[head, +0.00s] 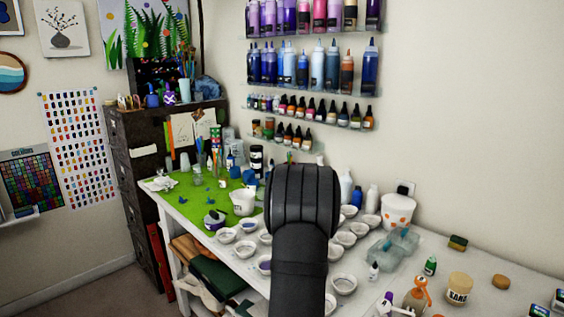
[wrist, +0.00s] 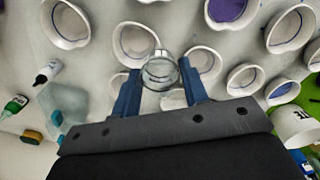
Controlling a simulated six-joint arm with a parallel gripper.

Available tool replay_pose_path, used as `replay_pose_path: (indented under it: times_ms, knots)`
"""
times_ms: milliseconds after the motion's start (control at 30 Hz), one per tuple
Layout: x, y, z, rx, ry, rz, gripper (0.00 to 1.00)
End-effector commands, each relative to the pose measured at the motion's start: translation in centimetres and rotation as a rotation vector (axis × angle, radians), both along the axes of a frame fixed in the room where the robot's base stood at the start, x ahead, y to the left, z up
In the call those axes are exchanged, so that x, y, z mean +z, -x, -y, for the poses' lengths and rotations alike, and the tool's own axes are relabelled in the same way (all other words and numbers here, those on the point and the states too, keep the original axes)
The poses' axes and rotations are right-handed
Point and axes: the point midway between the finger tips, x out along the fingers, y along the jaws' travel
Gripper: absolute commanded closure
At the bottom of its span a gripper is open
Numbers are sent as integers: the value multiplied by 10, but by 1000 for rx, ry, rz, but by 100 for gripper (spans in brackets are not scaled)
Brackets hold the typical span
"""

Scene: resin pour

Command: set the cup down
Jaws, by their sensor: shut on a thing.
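My gripper (wrist: 160,78) shows in the wrist view with its two blue fingers on either side of a small clear cup (wrist: 160,70). The fingers are shut on the cup, and its round rim faces the camera. The white worktable (wrist: 105,70) lies beyond it; I cannot tell how high the cup is above the surface. In the head view my dark arm hides the gripper and the cup.
White bowls crowd around the cup, including an empty one (wrist: 134,42) and one with purple inside (wrist: 228,12). A translucent blue container (wrist: 68,103) and small bottles (wrist: 47,72) are at left. A green mat (head: 190,187) covers the table's far left.

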Motion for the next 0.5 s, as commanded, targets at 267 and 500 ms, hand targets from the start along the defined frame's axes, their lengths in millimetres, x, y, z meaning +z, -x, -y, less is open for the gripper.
replay_pose_path:
  times_ms: [267,500]
  knots:
    - [-26,-29,-65,194,0,1,81]
    - [-28,-31,-71,214,0,2,81]
